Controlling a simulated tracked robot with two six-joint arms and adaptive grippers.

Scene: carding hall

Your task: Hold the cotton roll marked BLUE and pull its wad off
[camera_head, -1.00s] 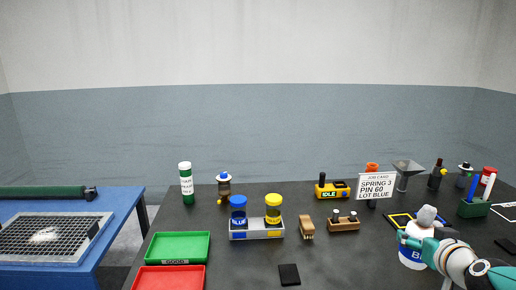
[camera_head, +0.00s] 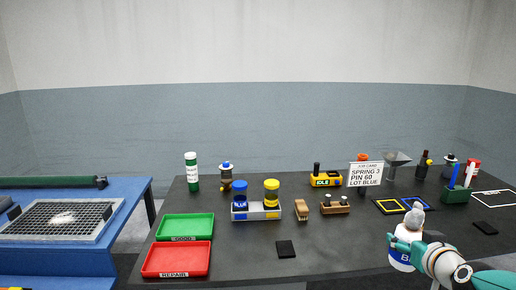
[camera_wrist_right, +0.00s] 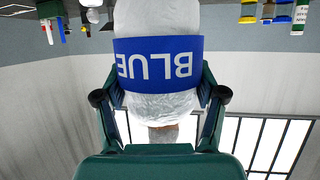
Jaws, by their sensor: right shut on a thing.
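The cotton roll marked BLUE (camera_head: 400,264) is white with a blue band and stands upright at the front right in the head view. A pale, fuzzy wad (camera_head: 416,213) sticks out of its top. My right gripper (camera_head: 417,254) is shut on the roll from the right. In the right wrist view, the roll (camera_wrist_right: 158,104) appears upside down, its BLUE lettering (camera_wrist_right: 159,64) readable. My right gripper's fingers (camera_wrist_right: 160,97) lie on both sides of it there, and a greyish wad end (camera_wrist_right: 163,134) shows below. My left gripper is not in view.
A green tray (camera_head: 186,226) and a red REPAIR tray (camera_head: 177,259) lie at the left. A rack (camera_head: 256,213) holds blue and yellow canisters. A job card (camera_head: 366,174) reads SPRING 3, PIN 60, LOT BLUE. Yellow and blue frames (camera_head: 388,207) lie behind the roll.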

